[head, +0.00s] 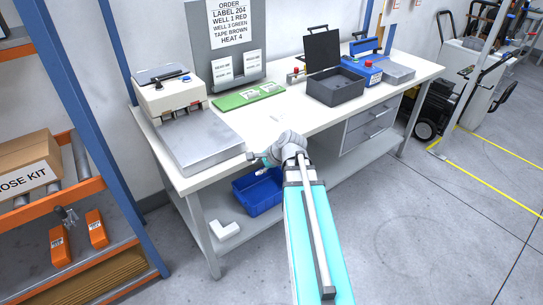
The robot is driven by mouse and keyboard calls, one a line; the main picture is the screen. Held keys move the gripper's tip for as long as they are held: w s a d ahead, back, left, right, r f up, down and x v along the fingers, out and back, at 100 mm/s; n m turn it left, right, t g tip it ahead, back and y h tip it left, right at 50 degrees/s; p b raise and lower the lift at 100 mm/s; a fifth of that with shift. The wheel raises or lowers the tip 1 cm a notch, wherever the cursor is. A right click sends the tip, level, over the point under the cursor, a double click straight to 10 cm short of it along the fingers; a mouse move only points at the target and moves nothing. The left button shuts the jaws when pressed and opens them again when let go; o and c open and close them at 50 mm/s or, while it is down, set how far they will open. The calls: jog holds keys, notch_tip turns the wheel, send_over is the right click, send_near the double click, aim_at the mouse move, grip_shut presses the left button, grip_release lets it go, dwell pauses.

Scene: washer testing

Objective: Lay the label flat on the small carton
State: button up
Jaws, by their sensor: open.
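My gripper (259,162) is at the front edge of the white workbench. It is small in view, partly hidden by my wrist, and I see nothing held in it. Two white printed labels (223,70) are on the grey upright board at the back of the bench. White label-like pieces (248,94) also lie on the green mat (230,102) in front of that board. I cannot tell which one is the task's label. No small carton is clearly recognizable. A small white object (224,230) on the lower shelf might be one, but its shape is unclear.
A cream machine with a grey plate (200,145) fills the bench's left. A dark open-lidded box (336,88) and a blue device (361,72) stand right. A blue bin (258,192) sits below. A brown carton (28,168) is on the left rack. The bench middle is mostly clear.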

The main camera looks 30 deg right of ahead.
jog(key=s+a+f+n+g+h, duration=0.2)
jog(key=s+a+n+g, duration=0.1)
jog(key=a+n, duration=0.6)
jog(key=s+a+f+n+g+h, duration=0.2)
jog(key=s+a+n, duration=0.3)
jog(key=a+n, duration=0.5)
jog(key=shift+s+a+f+g, duration=0.15)
jog(key=shift+s+a+g, duration=0.2)
jog(key=shift+g, duration=0.55)
jog(key=shift+w, duration=0.1)
jog(key=shift+o, duration=1)
jog(key=shift+d, duration=0.1)
